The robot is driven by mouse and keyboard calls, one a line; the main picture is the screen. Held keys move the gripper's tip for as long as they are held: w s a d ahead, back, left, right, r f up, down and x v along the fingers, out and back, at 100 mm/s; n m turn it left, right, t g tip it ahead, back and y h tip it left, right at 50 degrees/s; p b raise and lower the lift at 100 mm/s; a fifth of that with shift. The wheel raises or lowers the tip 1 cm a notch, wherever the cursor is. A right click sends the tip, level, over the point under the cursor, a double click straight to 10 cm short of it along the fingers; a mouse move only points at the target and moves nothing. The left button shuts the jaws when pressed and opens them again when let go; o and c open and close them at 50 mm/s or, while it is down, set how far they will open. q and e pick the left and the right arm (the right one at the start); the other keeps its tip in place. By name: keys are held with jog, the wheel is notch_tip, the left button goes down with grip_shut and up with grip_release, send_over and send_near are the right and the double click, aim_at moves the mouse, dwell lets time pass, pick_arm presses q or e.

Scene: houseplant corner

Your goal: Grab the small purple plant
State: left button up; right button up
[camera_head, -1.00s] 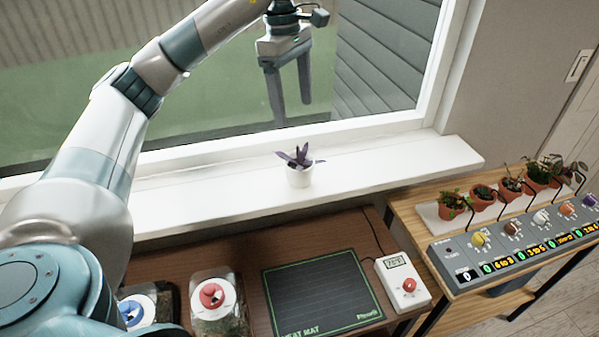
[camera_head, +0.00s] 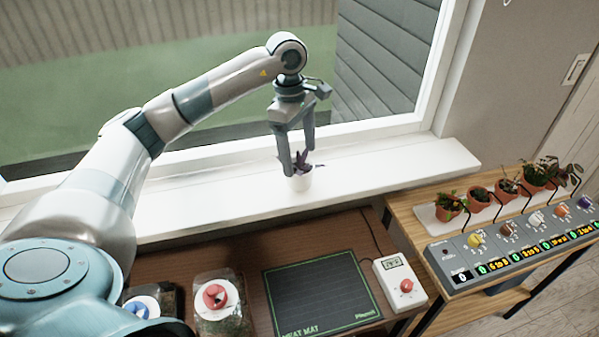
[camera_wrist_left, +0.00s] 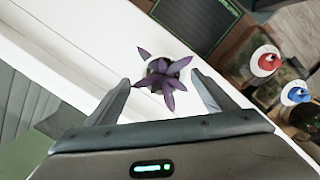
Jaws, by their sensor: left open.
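The small purple plant (camera_head: 302,163) stands upright in a white pot (camera_head: 300,182) on the white windowsill. In the left wrist view its purple leaves (camera_wrist_left: 162,84) spread between and just beyond my two fingertips, hiding most of the pot. My left gripper (camera_head: 299,162) points down over the plant with its fingers apart, one at each side of the leaves. It is open and holds nothing; I cannot tell whether a finger touches a leaf. The left gripper also shows in the left wrist view (camera_wrist_left: 160,82). My right gripper is not in view.
The windowsill (camera_head: 400,168) is clear on both sides of the pot. Below it a brown table holds a black heat mat (camera_head: 320,292), a white controller (camera_head: 400,282) and lidded jars (camera_head: 222,305). At right, several terracotta pots (camera_head: 480,198) stand behind a dial panel (camera_head: 500,252).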

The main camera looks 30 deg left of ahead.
aim_at(300, 170)
pick_arm(q)
jog(key=shift+f, duration=0.2)
jog(key=shift+s+d+f+p, duration=0.1)
jog(key=shift+s+f+p, duration=0.1)
jog(key=shift+f+p, duration=0.45)
notch_tip(300, 170, down, 3)
jog(key=shift+s+d+r+p, duration=0.1)
jog(key=shift+s+r+p, duration=0.05)
jog(key=shift+p, duration=0.65)
jog(key=shift+f, duration=0.6)
jog(key=c, duration=1.2)
